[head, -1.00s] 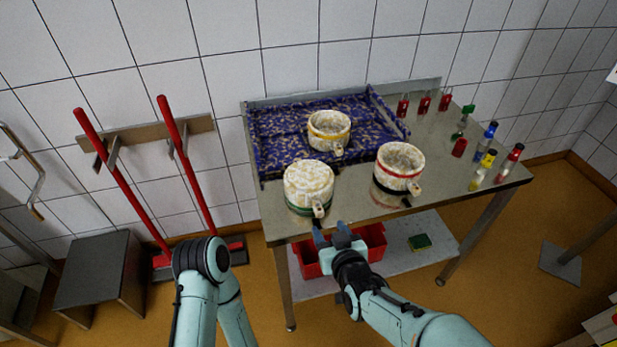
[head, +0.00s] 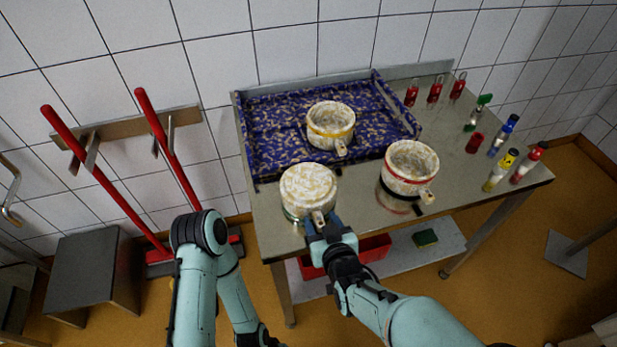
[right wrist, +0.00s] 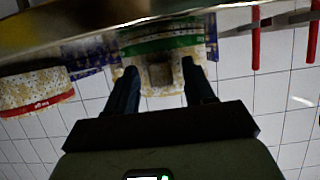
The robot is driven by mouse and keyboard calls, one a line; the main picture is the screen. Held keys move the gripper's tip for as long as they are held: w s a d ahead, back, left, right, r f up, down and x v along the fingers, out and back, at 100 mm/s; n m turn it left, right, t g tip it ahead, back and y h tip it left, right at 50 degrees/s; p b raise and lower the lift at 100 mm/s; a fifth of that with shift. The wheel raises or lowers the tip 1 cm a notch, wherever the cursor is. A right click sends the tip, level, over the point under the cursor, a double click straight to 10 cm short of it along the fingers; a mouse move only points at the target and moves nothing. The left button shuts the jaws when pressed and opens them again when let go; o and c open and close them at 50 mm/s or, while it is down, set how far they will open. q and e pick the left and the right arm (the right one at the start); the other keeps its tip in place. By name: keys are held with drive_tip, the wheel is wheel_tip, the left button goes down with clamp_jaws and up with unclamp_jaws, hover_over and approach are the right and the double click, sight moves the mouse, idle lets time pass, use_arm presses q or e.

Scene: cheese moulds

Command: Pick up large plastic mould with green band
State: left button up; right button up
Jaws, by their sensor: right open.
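The large mould with the green band (head: 307,186) stands on the table's front left in the head view. It is whitish and speckled, with a handle block facing me. In the right wrist view, which is upside down, the mould (right wrist: 160,42) shows its green band and the block between my fingers. My right gripper (head: 325,224) is open at the mould's front, with its fingertips (right wrist: 159,68) on either side of the block. I cannot tell whether they touch it. My left arm shows at the lower left, but its gripper is out of view.
A yellow-banded mould (head: 331,126) stands on the blue speckled tray (head: 270,120) behind. A mould with a red band (head: 409,168) stands to the right. Several coloured bottles line the table's right side. A red bin (head: 374,248) sits on the lower shelf.

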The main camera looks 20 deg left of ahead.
drive_tip(key=shift+w+a, duration=0.15)
drive_tip(key=shift+a, duration=0.1)
use_arm(q)
drive_tip(key=shift+w+a, duration=0.2)
drive_tip(key=shift+w, duration=0.1)
use_arm(e)
drive_tip(key=shift+c, duration=0.3)
clamp_jaws()
use_arm(q)
drive_tip(key=w+r+p, duration=0.4)
drive_tip(key=r+p, duration=0.5)
drive_tip(key=r, duration=0.1)
drive_tip(key=shift+w+t, duration=0.3)
drive_tip(key=shift+w, duration=0.05)
use_arm(e)
wheel_tip(320, 180, up, 20)
